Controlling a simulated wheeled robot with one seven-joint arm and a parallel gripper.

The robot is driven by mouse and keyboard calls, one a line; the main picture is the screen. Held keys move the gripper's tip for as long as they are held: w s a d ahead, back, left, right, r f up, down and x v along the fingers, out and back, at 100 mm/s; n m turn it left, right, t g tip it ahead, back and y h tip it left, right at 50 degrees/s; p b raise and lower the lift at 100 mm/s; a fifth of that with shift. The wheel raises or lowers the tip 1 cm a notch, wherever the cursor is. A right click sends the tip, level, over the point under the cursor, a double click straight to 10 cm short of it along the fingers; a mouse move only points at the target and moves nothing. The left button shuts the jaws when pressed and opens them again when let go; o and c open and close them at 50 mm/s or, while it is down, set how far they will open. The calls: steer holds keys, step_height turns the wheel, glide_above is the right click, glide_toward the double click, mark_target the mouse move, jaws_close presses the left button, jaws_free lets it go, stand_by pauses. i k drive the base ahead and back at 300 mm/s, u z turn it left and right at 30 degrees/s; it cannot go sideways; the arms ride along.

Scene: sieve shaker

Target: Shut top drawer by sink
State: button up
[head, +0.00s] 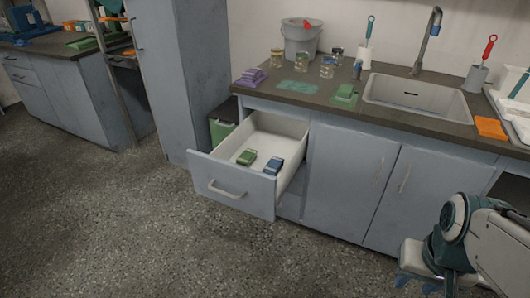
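The top drawer (206,172) by the sink (415,97) is pulled far out of the grey-blue counter unit, left of the two cupboard doors. Its front has a pale bar handle (227,190). A green block (246,157) and a blue block (273,165) lie inside on the white drawer floor. My gripper (416,282) is at the lower right, in front of the right cupboard door and well apart from the drawer. It points down and left. The fingers are small and partly cut off by the picture's bottom, so their opening is unclear.
Open speckled floor (300,262) lies between my gripper and the drawer. A tall grey cabinet (180,70) and a green bin (222,128) stand left of the drawer. The worktop above holds a grey bucket (300,42), jars, cloths and brushes.

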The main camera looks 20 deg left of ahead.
mark_target(216, 177)
steer(key=u, duration=0.65)
steer(key=i, duration=0.6)
steer(key=u, duration=1)
steer(key=i, duration=0.65)
steer(key=u, duration=0.2)
